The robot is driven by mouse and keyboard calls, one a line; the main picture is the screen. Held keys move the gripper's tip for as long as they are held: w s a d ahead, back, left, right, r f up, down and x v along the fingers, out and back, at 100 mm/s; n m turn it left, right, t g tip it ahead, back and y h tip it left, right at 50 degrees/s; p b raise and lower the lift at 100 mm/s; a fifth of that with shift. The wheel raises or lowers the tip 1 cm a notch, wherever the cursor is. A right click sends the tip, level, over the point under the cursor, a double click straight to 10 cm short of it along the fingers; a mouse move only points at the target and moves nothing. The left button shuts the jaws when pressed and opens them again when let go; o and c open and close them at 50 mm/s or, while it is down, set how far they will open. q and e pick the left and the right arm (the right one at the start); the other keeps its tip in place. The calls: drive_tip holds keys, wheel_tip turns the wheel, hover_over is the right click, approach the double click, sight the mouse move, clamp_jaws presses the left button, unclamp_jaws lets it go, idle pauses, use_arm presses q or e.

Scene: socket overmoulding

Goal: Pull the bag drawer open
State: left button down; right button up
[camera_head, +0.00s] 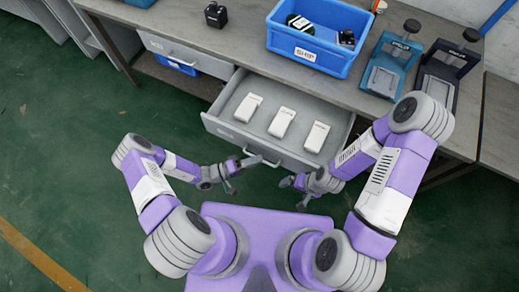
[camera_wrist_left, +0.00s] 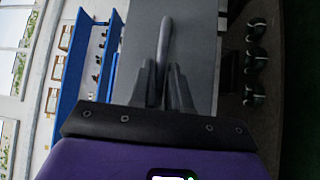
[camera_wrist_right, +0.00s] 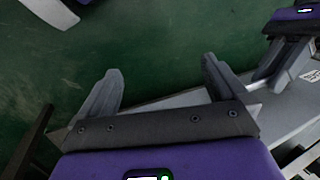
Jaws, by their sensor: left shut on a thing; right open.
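A grey drawer (camera_head: 215,126) stands pulled out from under the worktable, with three white packs (camera_head: 283,122) lying in a row inside. Its front faces me and carries a bar handle (camera_head: 264,160). My left gripper (camera_head: 246,166) is at the drawer front, shut on the handle. In the left wrist view the handle (camera_wrist_left: 166,45) runs up from between the two fingers (camera_wrist_left: 165,90). My right gripper (camera_head: 293,193) is open and empty, low in front of the drawer's right part. Its spread fingers (camera_wrist_right: 163,90) show over the floor and a grey edge in the right wrist view.
A blue "SHIP" bin (camera_head: 306,50) with dark items stands on the table (camera_head: 240,45). Two presses, blue (camera_head: 388,72) and dark (camera_head: 445,75), stand to its right. A shut drawer (camera_head: 188,55) is on the left, above a blue bin (camera_head: 176,66). The green floor at left is clear.

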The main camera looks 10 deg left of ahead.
use_arm(q)
drive_tip(key=shift+s+a, duration=0.2)
drive_tip(key=shift+s, duration=0.35)
drive_tip(key=shift+s+a, duration=0.15)
drive_tip(key=shift+s, duration=0.35)
drive_tip(key=c, duration=1.2)
unclamp_jaws()
drive_tip(key=shift+o, duration=0.2)
drive_tip(key=v, duration=0.7)
drive_tip(key=shift+a+p, duration=0.3)
drive_tip(key=shift+p, duration=0.05)
drive_tip(key=shift+s, duration=0.15)
